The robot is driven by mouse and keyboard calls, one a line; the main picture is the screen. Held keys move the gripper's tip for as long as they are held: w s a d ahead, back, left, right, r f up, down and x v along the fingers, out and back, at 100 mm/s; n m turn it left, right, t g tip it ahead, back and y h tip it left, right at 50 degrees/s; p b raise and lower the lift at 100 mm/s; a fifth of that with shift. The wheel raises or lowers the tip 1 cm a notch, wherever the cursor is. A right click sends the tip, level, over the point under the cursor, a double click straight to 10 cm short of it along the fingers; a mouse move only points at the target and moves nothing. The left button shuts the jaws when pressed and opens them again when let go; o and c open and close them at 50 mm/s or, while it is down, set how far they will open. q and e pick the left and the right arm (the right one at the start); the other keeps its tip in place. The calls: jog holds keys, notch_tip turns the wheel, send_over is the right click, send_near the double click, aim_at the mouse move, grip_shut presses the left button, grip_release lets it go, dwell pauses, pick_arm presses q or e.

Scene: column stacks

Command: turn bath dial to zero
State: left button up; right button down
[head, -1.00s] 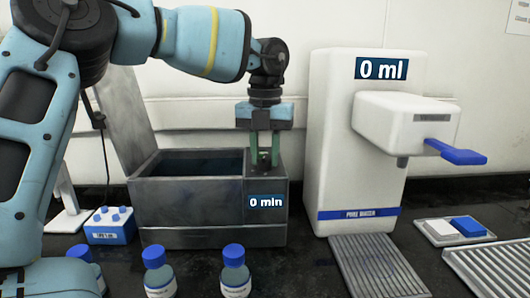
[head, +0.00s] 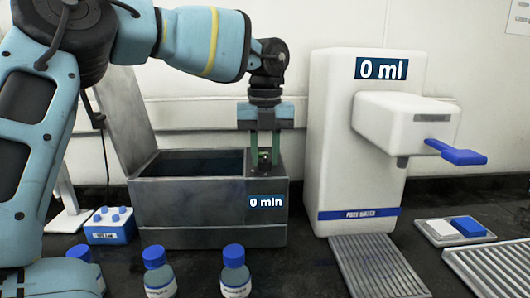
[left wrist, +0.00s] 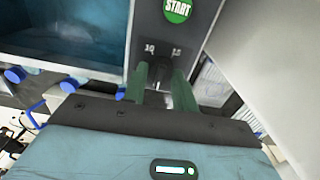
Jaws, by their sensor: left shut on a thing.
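The bath (head: 190,213) is a grey metal box with its lid raised at the back left. A label on its front right reads "0 min". My left gripper (head: 264,162) points down at the top of the bath's right-hand panel. Its green fingers are shut on the small dark dial (head: 264,157), mostly hidden between them. In the left wrist view the dial (left wrist: 160,83) shows between the fingertips, below printed numbers and a green START button (left wrist: 177,10). My right gripper is not in view.
A white water dispenser (head: 330,140) with a blue lever and "0 ml" display stands close to the right. Several blue-capped bottles (head: 235,270) stand in front of the bath. A small blue box (head: 110,227) is at left. A grey grate (head: 378,265) lies front right.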

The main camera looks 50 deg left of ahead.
aim_at(265, 156)
pick_arm(q)
jog(key=o, duration=1)
jog(key=shift+r+p, duration=0.35)
jog(key=shift+r, duration=3.55)
jog(key=shift+f, duration=0.1)
